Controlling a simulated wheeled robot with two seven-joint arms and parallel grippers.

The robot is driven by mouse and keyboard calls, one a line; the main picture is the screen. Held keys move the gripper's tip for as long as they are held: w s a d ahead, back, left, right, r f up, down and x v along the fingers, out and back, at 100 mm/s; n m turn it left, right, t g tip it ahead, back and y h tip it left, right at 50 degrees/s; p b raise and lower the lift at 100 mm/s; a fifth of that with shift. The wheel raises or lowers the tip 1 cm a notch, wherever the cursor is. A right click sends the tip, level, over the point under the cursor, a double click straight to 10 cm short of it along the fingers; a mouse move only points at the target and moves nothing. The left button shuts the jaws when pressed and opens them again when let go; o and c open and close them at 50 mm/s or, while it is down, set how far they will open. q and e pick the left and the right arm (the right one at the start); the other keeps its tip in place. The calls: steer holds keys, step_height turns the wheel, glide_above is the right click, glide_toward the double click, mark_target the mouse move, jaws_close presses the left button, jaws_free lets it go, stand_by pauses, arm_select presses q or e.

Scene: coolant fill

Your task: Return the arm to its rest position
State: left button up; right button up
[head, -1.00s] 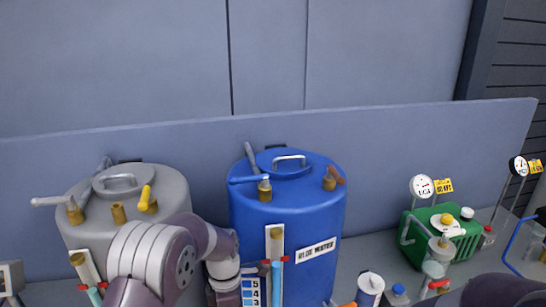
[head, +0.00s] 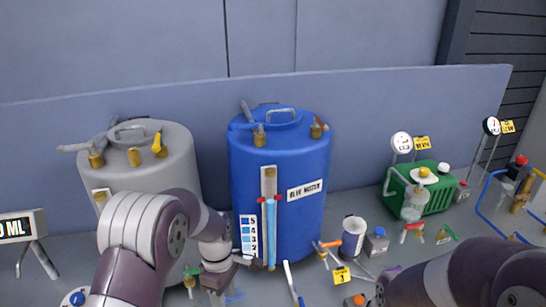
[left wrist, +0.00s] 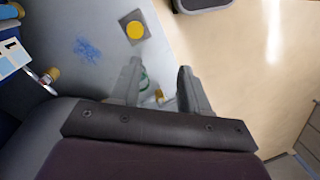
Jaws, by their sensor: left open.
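My left arm (head: 165,235) reaches in from the lower left, in front of the grey tank (head: 185,165). My left gripper (head: 236,276) is low over the bench by the foot of the blue tank (head: 310,160). In the left wrist view, its fingers (left wrist: 160,72) are spread apart with nothing between them. A small greenish thing and a yellowish one show beyond the fingers, partly hidden. My right arm (head: 445,275) shows at the lower right; its gripper is out of view.
A green machine (head: 437,188) stands further right. The left wrist view shows a yellow button (left wrist: 135,30) and open floor (left wrist: 245,80).

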arm_select(q)
steer(key=s+a+r+m+t+b, duration=0.1)
steer(key=s+a+m+t+b, duration=0.2)
steer(key=s+m, duration=1.1)
steer(key=s+a+b, duration=0.2)
steer(key=a+b, duration=0.1)
steer(key=shift+a, duration=0.3)
steer(key=shift+s, duration=0.15)
stand_by(0.7)
